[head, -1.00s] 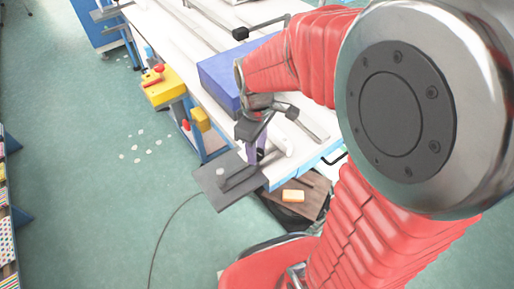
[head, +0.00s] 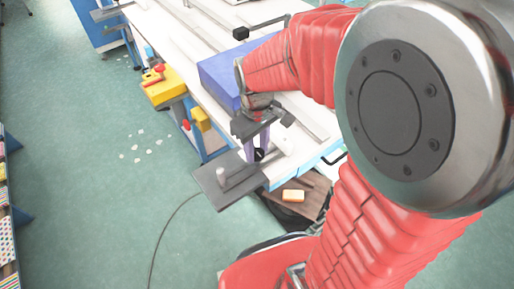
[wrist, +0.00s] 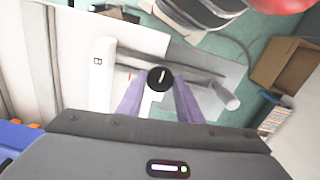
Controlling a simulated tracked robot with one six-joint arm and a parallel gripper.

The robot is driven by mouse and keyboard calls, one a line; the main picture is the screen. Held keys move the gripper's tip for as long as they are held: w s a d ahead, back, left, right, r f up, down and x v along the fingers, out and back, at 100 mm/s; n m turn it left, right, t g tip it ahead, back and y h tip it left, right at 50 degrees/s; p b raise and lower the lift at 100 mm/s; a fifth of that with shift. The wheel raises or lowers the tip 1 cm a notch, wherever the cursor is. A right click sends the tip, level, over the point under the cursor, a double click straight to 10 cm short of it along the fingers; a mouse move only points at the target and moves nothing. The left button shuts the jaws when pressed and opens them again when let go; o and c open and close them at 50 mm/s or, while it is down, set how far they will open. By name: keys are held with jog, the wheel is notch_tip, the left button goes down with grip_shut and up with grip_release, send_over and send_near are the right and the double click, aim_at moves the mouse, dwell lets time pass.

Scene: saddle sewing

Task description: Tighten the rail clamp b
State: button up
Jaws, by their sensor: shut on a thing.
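My gripper (wrist: 160,95) has its two purple fingers closed around a round black knob (wrist: 160,78) with a white line on its top. The knob sits by the table's near corner, over a dark arm and a grey plate. In the head view the gripper (head: 257,153) points down there, and the knob (head: 259,155) shows between and below the fingertips. I take the knob to be part of the rail clamp; no letter on it is readable.
The grey plate (head: 210,186) juts past the table's corner, with a short pale post (head: 220,174) on it. A blue box (head: 222,75) stands on the table behind the gripper. A yellow machine (head: 163,90) is at the left.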

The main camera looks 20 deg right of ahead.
jog(key=m, duration=0.4)
jog(key=shift+m, duration=0.3)
jog(key=m, duration=0.3)
jog(key=shift+m, duration=0.4)
jog(key=m, duration=0.4)
jog(key=shift+d, duration=0.1)
jog(key=m, duration=0.4)
jog(key=shift+m, duration=0.3)
jog(key=o, duration=1)
jog(key=shift+o, duration=0.2)
jog(key=shift+r, duration=0.1)
